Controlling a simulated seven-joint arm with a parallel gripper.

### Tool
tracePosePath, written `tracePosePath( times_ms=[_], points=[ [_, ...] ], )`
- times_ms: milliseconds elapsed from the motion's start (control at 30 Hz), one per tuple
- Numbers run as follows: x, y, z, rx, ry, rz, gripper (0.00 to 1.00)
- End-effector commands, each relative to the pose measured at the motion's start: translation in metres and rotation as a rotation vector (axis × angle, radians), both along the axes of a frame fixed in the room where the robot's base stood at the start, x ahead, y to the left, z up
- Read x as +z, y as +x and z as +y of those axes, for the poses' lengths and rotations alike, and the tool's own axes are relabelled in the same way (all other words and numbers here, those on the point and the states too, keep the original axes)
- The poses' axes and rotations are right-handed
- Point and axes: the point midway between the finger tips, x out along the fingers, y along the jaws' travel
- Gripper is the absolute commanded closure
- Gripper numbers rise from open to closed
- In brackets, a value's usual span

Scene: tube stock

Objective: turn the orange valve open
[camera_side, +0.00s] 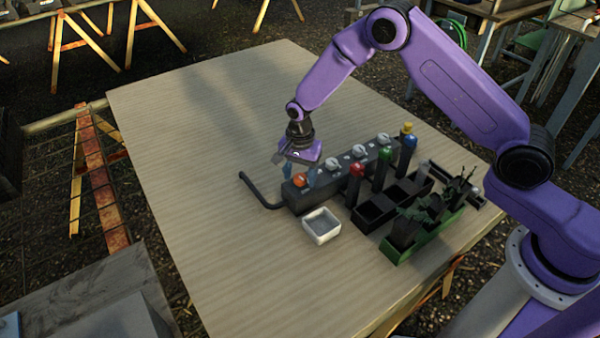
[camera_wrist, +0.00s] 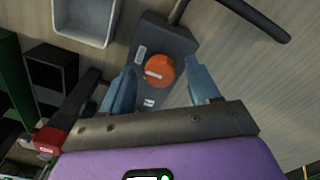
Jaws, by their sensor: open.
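The orange valve (camera_side: 299,180) is a round knob at the left end of a dark grey manifold block (camera_side: 293,200) on the table. In the wrist view the orange valve (camera_wrist: 159,70) shows a pale bar mark across its top. My gripper (camera_side: 299,172) is just above the valve's end of the block. In the wrist view my gripper (camera_wrist: 160,82) is open, with one blue finger on each side of the knob. A gap shows between the knob and the right finger; the left finger looks closer, and I cannot tell whether it touches.
A white square dish (camera_side: 321,226) stands in front of the block. A dark bent pipe (camera_side: 258,192) leaves the block's left end. The table's left half is clear.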

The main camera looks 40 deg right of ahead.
Motion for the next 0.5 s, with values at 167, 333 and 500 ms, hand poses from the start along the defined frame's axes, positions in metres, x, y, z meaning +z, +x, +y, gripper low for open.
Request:
tracePosePath(
  times_ms=[167,333,500],
  points=[
    [0.0003,0.0001,0.0001,0.000,0.000,0.000,0.58],
    [0.0004,0.0001,0.0001,0.000,0.000,0.000,0.95],
    [0.0005,0.0000,0.0001,0.008,0.000,0.000,0.95]
  ],
)
